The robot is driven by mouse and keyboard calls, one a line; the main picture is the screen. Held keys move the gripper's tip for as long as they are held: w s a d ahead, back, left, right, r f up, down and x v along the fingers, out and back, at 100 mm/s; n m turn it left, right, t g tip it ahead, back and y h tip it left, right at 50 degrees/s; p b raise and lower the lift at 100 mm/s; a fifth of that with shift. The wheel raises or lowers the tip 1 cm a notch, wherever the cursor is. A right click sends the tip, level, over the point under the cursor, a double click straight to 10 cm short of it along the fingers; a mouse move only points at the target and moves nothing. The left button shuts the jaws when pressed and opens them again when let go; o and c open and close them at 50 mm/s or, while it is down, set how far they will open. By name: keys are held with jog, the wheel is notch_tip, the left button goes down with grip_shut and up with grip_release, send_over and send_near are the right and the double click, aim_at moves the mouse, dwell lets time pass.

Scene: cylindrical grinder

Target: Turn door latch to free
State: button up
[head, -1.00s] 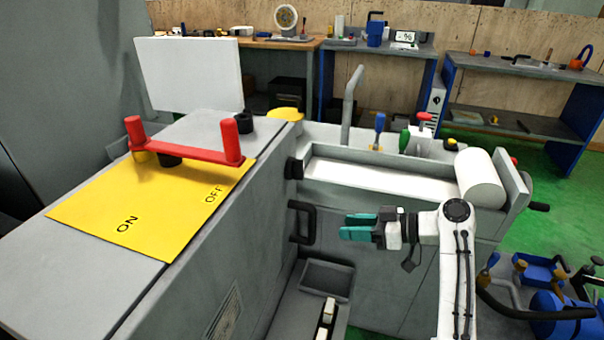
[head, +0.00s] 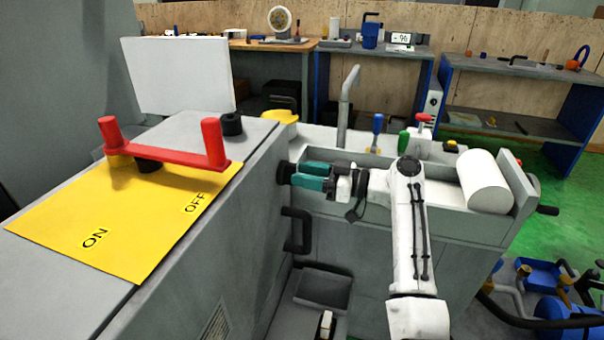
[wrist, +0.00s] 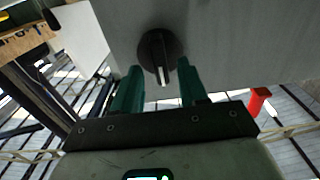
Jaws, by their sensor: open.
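The door latch (wrist: 160,55) is a round black knob with a raised bar and a pale line on it, set on a grey panel. In the wrist view its bar points toward me, between my open fingertips. In the head view the latch (head: 283,172) sits on the side of the grey cabinet, just left of my fingertips. My gripper (head: 303,176) has teal fingers, open and empty. In the wrist view, the fingers of my gripper (wrist: 158,70) stand either side of the bar's lower end; I cannot tell whether they touch it.
A black handle (head: 298,230) is below the latch. A yellow ON/OFF panel (head: 150,235) with a red two-post lever (head: 165,155) is on the cabinet top. A trough with a white cylinder (head: 484,182) lies behind my arm. A grey bin (head: 322,290) is below.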

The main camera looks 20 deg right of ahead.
jog(key=shift+w+a, duration=0.35)
jog(key=shift+a, duration=0.15)
jog(key=shift+c, duration=0.4)
grip_shut()
